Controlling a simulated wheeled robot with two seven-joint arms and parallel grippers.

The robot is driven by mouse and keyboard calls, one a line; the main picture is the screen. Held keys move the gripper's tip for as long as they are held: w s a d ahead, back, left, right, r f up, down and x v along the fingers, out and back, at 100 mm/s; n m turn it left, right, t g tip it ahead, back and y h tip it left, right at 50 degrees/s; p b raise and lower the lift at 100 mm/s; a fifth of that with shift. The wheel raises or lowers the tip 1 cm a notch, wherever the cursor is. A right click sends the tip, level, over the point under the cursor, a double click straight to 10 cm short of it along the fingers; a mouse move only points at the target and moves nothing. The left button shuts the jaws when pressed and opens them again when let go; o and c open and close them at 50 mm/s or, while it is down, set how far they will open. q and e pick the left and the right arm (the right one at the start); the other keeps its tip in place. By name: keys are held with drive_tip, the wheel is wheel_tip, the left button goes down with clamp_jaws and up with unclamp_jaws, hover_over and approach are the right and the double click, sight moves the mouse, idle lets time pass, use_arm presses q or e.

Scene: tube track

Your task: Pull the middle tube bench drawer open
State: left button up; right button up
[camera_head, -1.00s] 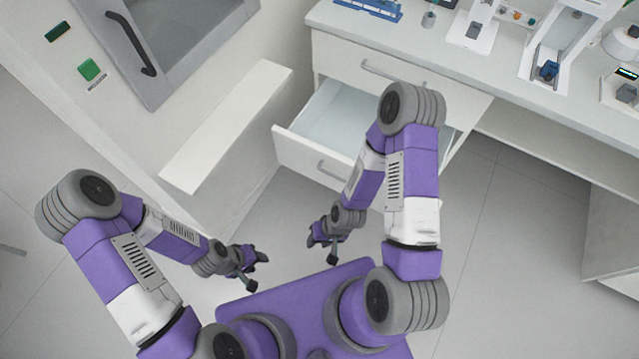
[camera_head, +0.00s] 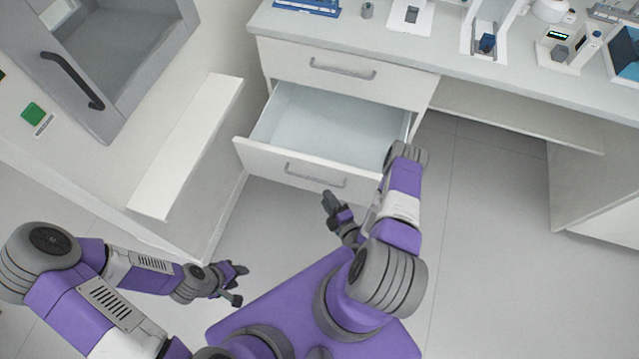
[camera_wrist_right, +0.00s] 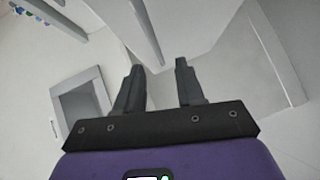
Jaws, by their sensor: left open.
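The tube bench drawer (camera_head: 262,160) under the top drawer stands pulled well out in the head view, and its empty pale inside shows. Its grey bar handle (camera_head: 315,180) is on the front face. My right gripper (camera_head: 329,200) is just in front of that handle, seemingly apart from it. The right wrist view shows its two dark fingers (camera_wrist_right: 158,75) spread with nothing between them. My left gripper (camera_head: 242,284) is open and empty, low over the floor, left of my purple base and away from the drawer.
The closed top drawer (camera_head: 300,66) has its own handle. Lab devices stand on the bench top (camera_head: 455,62). A white ledge (camera_head: 185,150) juts out at the left, below a grey-framed cabinet (camera_head: 125,60). The floor (camera_head: 490,260) on the right is clear.

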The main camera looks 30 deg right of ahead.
drive_tip(key=w+b, duration=0.2)
drive_tip(key=w, duration=0.5)
drive_tip(key=shift+d+f, duration=0.4)
drive_tip(key=shift+d, duration=0.05)
clamp_jaws()
